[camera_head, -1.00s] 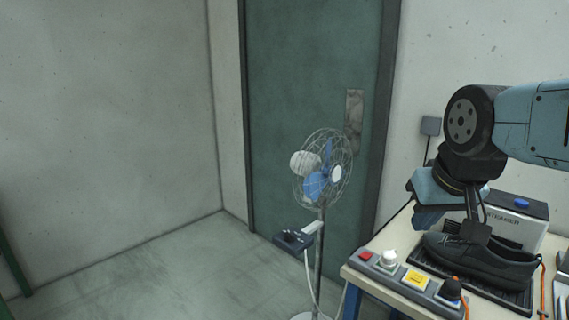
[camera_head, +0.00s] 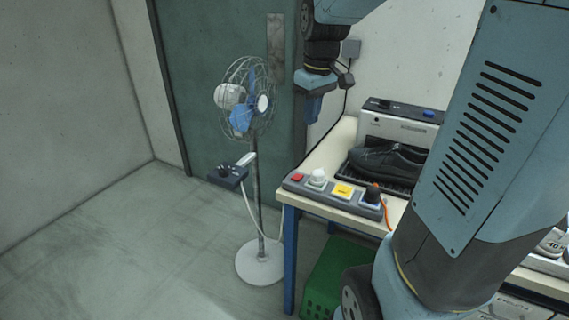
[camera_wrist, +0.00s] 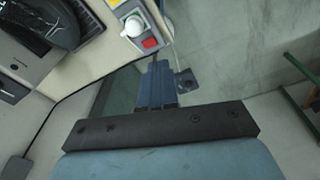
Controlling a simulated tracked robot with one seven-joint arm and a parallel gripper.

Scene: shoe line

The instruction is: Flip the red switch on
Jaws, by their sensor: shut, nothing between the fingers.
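The red switch (camera_head: 297,178) sits at the left end of a grey control strip (camera_head: 334,203) on the table's front edge. In the wrist view the red switch (camera_wrist: 149,43) lies just beyond my fingertips. Beside it on the strip are a white knob (camera_head: 317,178), a yellow button (camera_head: 343,191) and a dark knob (camera_head: 371,194). My gripper (camera_head: 313,118) points down, shut and empty, above and behind the strip's left end. It also shows in the wrist view (camera_wrist: 157,66), apart from the switch. Whether the switch is on or off cannot be told.
A black shoe (camera_head: 388,160) lies on a dark tray before a steamer box (camera_head: 400,125). A standing fan (camera_head: 245,98) with a small control box (camera_head: 226,176) is left of the table. A green crate (camera_head: 330,275) stands below. Floor at left is clear.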

